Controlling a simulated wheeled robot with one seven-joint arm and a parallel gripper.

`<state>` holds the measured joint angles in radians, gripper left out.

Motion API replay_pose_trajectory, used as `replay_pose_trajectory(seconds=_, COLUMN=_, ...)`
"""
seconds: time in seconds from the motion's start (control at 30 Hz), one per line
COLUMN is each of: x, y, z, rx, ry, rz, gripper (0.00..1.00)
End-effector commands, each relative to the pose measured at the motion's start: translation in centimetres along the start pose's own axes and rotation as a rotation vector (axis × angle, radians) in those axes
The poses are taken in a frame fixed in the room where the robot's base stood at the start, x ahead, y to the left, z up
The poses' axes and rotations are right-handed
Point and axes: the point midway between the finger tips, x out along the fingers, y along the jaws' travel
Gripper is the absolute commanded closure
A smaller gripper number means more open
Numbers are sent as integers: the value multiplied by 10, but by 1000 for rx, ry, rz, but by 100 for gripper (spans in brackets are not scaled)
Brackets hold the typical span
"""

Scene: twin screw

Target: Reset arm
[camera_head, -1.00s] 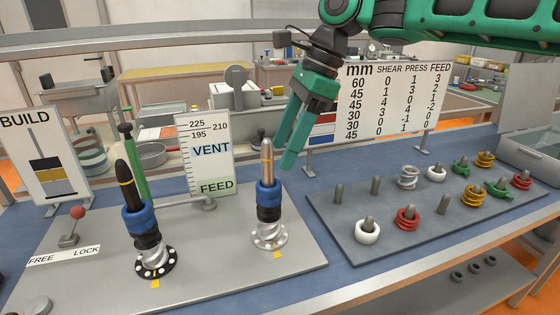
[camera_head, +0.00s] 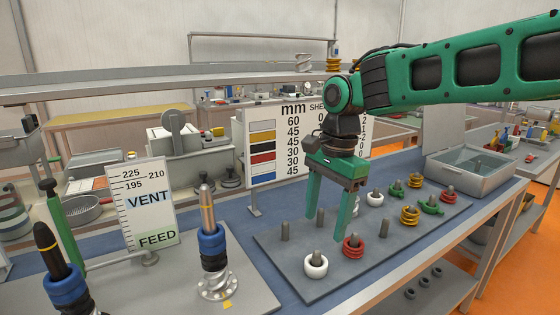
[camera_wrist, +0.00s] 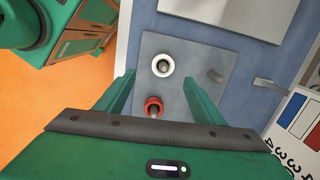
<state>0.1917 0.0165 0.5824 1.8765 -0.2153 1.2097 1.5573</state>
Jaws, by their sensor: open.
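My gripper (camera_head: 330,222) is open and empty, pointing down over the grey peg board (camera_head: 285,262) in the head view. In the wrist view, the fingers of my gripper (camera_wrist: 158,95) stand apart, with a red ring piece (camera_wrist: 153,105) and a white ring (camera_wrist: 163,64) seen below and beyond them. Whether the fingertips touch anything is not clear.
Two screw stacks with blue collars, a left one (camera_head: 65,285) and a right one (camera_head: 213,252), stand on a grey plate. A VENT/FEED sign (camera_head: 146,208) and a number chart (camera_head: 275,150) stand behind. A grey bin (camera_head: 470,168) stands at the right. Several colored pieces sit on pegs.

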Motion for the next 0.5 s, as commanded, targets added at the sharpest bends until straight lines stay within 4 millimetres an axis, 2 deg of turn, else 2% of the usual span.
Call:
replay_pose_trajectory(seconds=0.03, x=3, y=24, z=-23, rx=-15, ry=30, rz=9, gripper=38)
replay_pose_trajectory(seconds=0.17, x=10, y=86, z=-74, rx=-80, ry=82, rz=33, gripper=38)
replay_pose_trajectory(seconds=0.2, x=12, y=108, z=-88, rx=-97, ry=93, rz=41, gripper=38)
replay_pose_trajectory(seconds=0.27, x=16, y=140, z=-106, rx=-126, ry=107, rz=51, gripper=38)
replay_pose_trajectory(seconds=0.4, x=27, y=221, z=-134, rx=-195, ry=117, rz=70, gripper=38)
replay_pose_trajectory(seconds=0.5, x=39, y=277, z=-142, rx=-250, ry=108, rz=75, gripper=38)
